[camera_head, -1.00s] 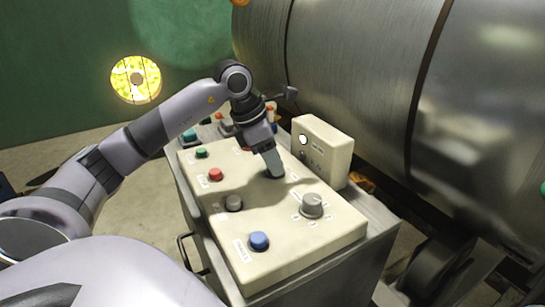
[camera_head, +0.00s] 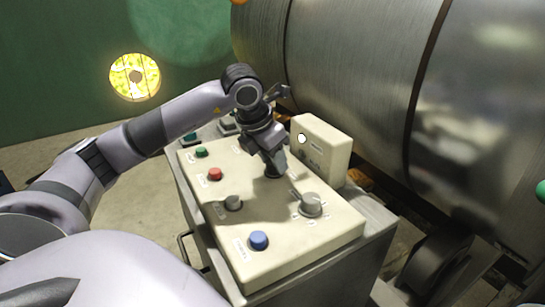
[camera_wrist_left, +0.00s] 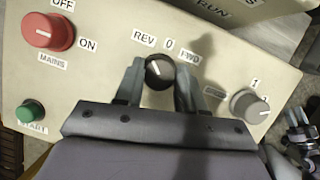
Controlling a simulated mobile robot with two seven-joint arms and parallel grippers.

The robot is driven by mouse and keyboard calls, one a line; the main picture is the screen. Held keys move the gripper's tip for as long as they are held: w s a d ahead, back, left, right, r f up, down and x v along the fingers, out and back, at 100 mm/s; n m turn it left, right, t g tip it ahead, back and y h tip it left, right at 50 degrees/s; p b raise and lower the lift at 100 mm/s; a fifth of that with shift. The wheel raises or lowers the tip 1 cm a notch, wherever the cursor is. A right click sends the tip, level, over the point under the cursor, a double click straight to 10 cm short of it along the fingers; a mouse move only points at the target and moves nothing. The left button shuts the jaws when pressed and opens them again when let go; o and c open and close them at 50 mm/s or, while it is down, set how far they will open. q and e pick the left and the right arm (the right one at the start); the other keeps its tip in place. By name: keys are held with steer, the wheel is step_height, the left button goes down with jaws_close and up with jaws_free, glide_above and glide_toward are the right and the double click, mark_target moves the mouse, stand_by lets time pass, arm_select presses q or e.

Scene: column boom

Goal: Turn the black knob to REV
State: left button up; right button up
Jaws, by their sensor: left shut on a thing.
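The black knob (camera_wrist_left: 159,73) sits on the cream panel (camera_wrist_left: 90,75), with the printed labels REV, 0 and FWD around its upper side in the left wrist view. A white pointer mark on the knob points up and left, roughly toward REV; its exact alignment is hard to tell. My left gripper (camera_wrist_left: 159,84) has one finger on each side of the knob and is shut on it. In the head view the left gripper (camera_head: 275,168) points down at the panel and mostly hides the knob.
A large red MAINS knob (camera_wrist_left: 47,31), a green START button (camera_wrist_left: 30,111) and a grey knob (camera_wrist_left: 249,105) surround the black knob. A blue button (camera_head: 258,240) is near the panel's front. A small raised box (camera_head: 325,147) stands close right of the gripper, before a large metal drum (camera_head: 350,70).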

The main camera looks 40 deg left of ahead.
mark_target(264, 179)
arm_select(q)
steer(key=shift+a+r, duration=0.1)
steer(key=o, duration=1)
steer(key=shift+o, duration=0.2)
steer(key=v, duration=0.7)
